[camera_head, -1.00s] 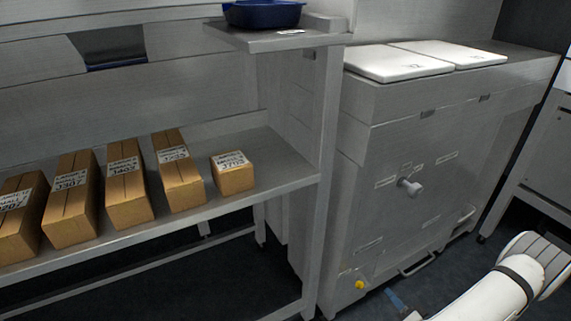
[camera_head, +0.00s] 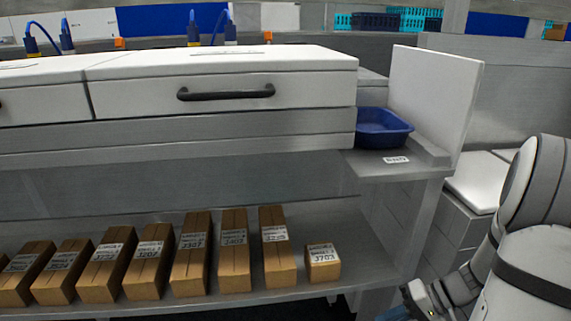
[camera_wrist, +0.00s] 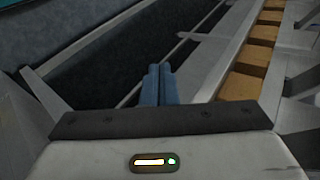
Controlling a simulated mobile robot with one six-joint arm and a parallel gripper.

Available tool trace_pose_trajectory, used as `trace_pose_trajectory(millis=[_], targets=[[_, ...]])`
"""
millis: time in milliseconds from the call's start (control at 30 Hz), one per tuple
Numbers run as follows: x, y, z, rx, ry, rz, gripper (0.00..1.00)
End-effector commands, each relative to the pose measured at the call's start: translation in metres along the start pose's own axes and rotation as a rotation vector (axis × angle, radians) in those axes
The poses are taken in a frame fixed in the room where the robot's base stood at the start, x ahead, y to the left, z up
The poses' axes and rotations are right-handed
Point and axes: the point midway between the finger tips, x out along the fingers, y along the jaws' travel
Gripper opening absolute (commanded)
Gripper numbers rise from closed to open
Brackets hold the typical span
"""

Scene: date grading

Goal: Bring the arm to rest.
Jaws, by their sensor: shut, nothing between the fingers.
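My gripper (camera_wrist: 160,72) shows in the wrist view with its two blue fingers together and nothing between them. It points over dark floor beside the lower shelf. In the head view, part of my gripper shows at the lower right, low in front of the shelf's right end; its fingertips are small there. My white and grey arm fills the right edge of that view. The gripper appears apart from the shelf and the boxes.
Several labelled cardboard boxes (camera_head: 235,252) stand in a row on the lower metal shelf (camera_head: 365,262). A blue tray (camera_head: 383,128) sits on a small side ledge (camera_head: 372,167). Above is a white cabinet with a black handle (camera_head: 226,92). White lids (camera_head: 478,182) lie at right, behind my arm.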

Motion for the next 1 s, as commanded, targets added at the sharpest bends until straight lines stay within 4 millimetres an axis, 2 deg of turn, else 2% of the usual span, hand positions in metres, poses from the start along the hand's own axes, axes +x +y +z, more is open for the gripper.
trace_pose_trajectory(millis=[33, 100, 333, 500, 600, 700, 800, 1000], targets=[[-0.010, -0.034, 0.006, -0.017, -0.045, 0.071, 0.00], [-0.015, -0.063, 0.016, -0.019, -0.095, 0.170, 0.00], [-0.043, -0.147, 0.046, -0.063, -0.136, 0.507, 0.00], [-0.069, -0.202, 0.063, -0.126, -0.049, 0.718, 0.00], [-0.083, -0.229, 0.070, -0.165, 0.028, 0.801, 0.00], [-0.094, -0.248, 0.075, -0.196, 0.098, 0.852, 0.00], [-0.100, -0.258, 0.077, -0.215, 0.146, 0.876, 0.00], [-0.102, -0.261, 0.079, -0.219, 0.174, 0.888, 0.00]])
